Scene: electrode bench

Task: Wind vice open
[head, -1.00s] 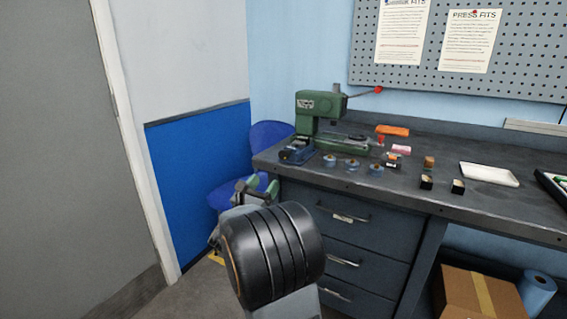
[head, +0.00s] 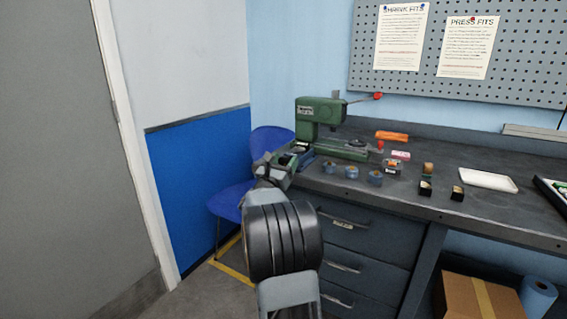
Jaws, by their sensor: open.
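The small blue vice (head: 306,161) sits at the left front corner of the bench, in front of the green press. My gripper (head: 287,160) is at the vice's left end and covers most of it, so the vice's handle and jaws cannot be made out. My gripper is open. Whether its fingers touch the vice or stand around its handle cannot be told at this size.
The green press (head: 320,112) with a red-tipped lever stands behind the vice. Several blue rings (head: 352,172) lie to its right, with small blocks and a white tray (head: 487,179) farther along. A blue chair (head: 232,203) stands left of the bench (head: 420,199).

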